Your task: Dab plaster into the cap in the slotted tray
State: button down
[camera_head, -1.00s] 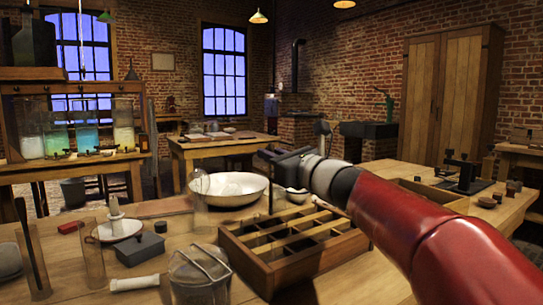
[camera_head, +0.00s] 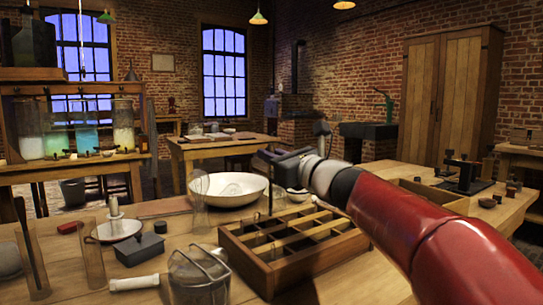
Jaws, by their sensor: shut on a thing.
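The slotted wooden tray (camera_head: 258,278) stands on the near bench, right of the middle, with several compartments. My gripper (camera_head: 270,165) is over the tray's back left part, at the end of my red arm. It is shut on a thin dark upright tool (camera_head: 270,196), whose lower end reaches down toward the tray's back left corner. I cannot tell whether the tool touches anything. I cannot make out the cap in the tray. A white bowl (camera_head: 228,190) stands behind and left of the tray; I cannot tell whether it holds plaster.
A clear glass jar (camera_head: 198,215) stands in front of the bowl and a wire-handled glass jar (camera_head: 198,278) left of the tray. A dark box (camera_head: 139,249), a white roll (camera_head: 133,283) and a candle on a saucer (camera_head: 119,229) lie further left.

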jog(key=shift+f+b, duration=1.45)
jog(key=shift+f, duration=0.05)
dwell(0.8)
jog(key=shift+r, duration=0.1)
dwell(0.7)
jog(key=shift+r+p, duration=3.35)
jog(key=shift+r, duration=0.45)
jog(key=shift+f, duration=0.1)
